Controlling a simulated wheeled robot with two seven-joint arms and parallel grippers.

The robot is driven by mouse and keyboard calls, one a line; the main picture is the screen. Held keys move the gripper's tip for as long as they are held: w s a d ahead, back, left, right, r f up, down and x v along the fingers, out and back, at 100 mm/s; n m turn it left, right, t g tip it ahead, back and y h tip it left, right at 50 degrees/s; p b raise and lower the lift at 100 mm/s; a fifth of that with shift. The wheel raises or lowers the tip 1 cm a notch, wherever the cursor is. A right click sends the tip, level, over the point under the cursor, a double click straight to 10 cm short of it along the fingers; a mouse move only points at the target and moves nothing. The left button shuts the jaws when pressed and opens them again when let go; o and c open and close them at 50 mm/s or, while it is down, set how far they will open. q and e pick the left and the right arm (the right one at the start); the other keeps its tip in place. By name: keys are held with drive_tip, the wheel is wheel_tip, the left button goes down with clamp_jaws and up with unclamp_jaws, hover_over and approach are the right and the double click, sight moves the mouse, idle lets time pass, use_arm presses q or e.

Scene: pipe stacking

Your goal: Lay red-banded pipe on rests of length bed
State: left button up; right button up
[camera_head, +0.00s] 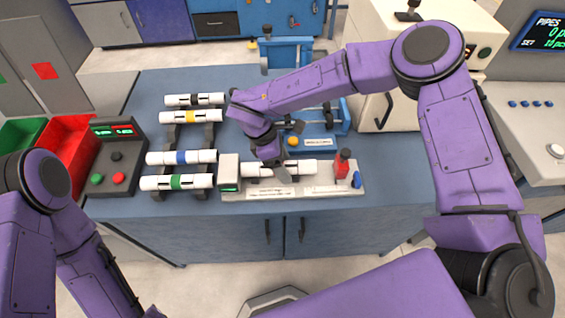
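The length bed (327,192) is a pale grey fixture near the table's front edge, with a block at its left end and a red-and-black part (342,163) at its right. A white pipe (298,167) lies along the bed; whether it touches the rests I cannot tell. My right gripper (270,160) points down over the pipe's middle and hides any band there. Its fingers are too small and dark to tell if they are closed on it. No red band shows on any pipe. My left arm is at the lower left, its gripper out of view.
Pipes with black (194,100), yellow (191,117), blue (181,157) and green (177,182) bands lie on dark racks left of the bed. A button box (112,165) and red and green bins (66,140) stand further left. A blue fixture (325,135) is behind the bed.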

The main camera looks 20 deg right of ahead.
drive_tip(key=shift+w+d+f, duration=0.1)
drive_tip(key=shift+w, duration=0.2)
drive_tip(key=b+v, duration=0.2)
drive_tip(key=v, duration=0.8)
drive_tip(key=shift+r, duration=0.3)
